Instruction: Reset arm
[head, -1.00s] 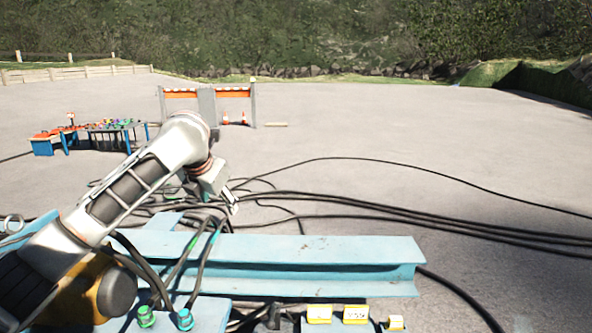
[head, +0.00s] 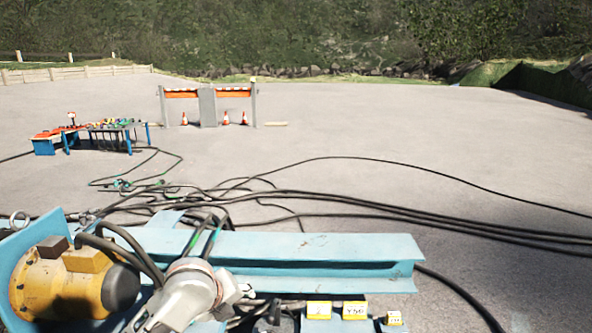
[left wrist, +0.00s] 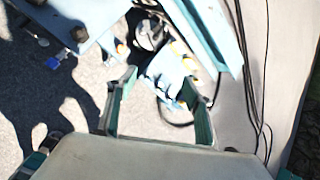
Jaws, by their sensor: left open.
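My left gripper (head: 240,292) shows at the bottom of the head view, in front of the blue steel beam. Its arm comes in low, beside the yellow motor. In the left wrist view, the two fingers of the left gripper (left wrist: 160,92) stand apart with nothing between them. Blue machine parts and the ground show beyond them. My right gripper is in neither view.
The blue beam (head: 330,248) crosses the foreground. A yellow motor (head: 60,280) sits at its left end. Yellow labelled parts (head: 354,311) stand below the beam. Black cables (head: 400,207) lie behind it. A blue table (head: 110,130) and an orange barrier (head: 235,93) stand farther back on open ground.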

